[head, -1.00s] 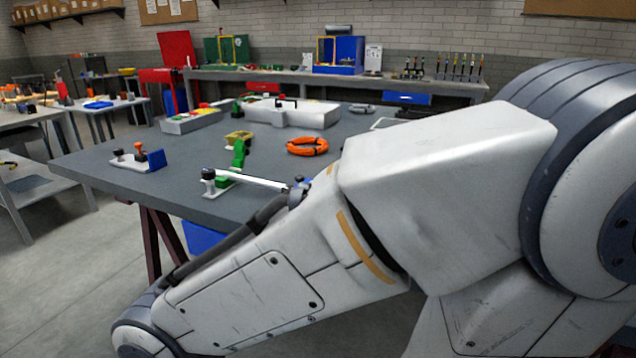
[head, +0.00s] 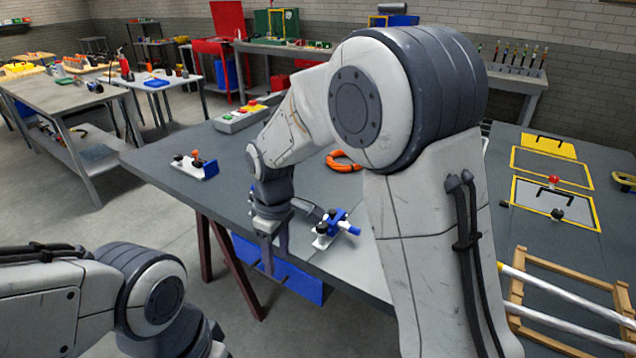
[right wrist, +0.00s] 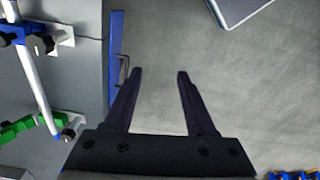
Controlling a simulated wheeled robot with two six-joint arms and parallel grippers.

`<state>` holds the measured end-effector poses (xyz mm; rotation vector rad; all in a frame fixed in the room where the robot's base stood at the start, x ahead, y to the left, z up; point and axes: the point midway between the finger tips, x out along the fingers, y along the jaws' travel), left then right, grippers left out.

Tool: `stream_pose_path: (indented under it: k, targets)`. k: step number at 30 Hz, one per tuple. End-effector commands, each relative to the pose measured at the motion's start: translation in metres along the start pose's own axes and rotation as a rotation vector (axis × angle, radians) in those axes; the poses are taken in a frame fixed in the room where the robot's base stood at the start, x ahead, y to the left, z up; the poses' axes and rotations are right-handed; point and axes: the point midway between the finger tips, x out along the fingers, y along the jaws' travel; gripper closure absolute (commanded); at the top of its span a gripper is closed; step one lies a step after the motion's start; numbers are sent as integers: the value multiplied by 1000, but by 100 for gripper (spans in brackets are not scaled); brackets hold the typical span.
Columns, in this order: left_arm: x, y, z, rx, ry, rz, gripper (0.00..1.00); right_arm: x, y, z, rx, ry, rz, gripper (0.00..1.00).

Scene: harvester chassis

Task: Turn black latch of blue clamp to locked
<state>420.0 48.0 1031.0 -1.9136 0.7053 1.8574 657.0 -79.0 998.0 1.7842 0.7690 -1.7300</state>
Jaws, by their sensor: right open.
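The blue clamp (head: 338,222) is at the front edge of the grey table in the head view, with a white base and a black latch (head: 322,229). In the right wrist view the blue clamp (right wrist: 16,27) is at the top left, with a black knob-like part (right wrist: 43,43) beside it. My right gripper (head: 273,254) points down at the table's front edge, left of the clamp and apart from it. In the right wrist view the right gripper (right wrist: 160,73) is open and empty over the floor. The latch's exact angle is too small to tell. My left gripper is out of view.
The grey table (head: 170,145) holds an orange ring (head: 343,162) and a small blue-and-white fixture (head: 197,166). A green part (right wrist: 18,128) and a white bar (right wrist: 35,82) lie near the clamp. A blue bin (head: 290,283) is under the table edge.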

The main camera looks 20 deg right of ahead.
Motion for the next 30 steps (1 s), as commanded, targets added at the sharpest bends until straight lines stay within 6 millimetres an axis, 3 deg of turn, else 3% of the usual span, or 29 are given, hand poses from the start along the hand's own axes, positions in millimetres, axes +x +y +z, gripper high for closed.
stream_pose_path:
  k: [1, 3, 9, 12, 16, 20, 30]
  targets:
    - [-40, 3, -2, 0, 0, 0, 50, -29, 24, -5, -4, -8, 0, 44]
    - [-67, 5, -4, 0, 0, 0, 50, -41, 56, -8, -24, -14, 3, 44]
    - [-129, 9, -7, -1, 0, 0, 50, -61, 136, -2, -76, -28, 7, 44]
    - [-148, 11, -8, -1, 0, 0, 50, -63, 162, 4, -98, -33, 8, 44]
    - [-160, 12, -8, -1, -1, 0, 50, -62, 182, 11, -115, -37, 9, 44]
    - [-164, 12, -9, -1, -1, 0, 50, -55, 188, 14, -122, -39, 8, 44]
    - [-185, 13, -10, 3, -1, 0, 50, 0, 188, 16, -123, -40, 6, 44]
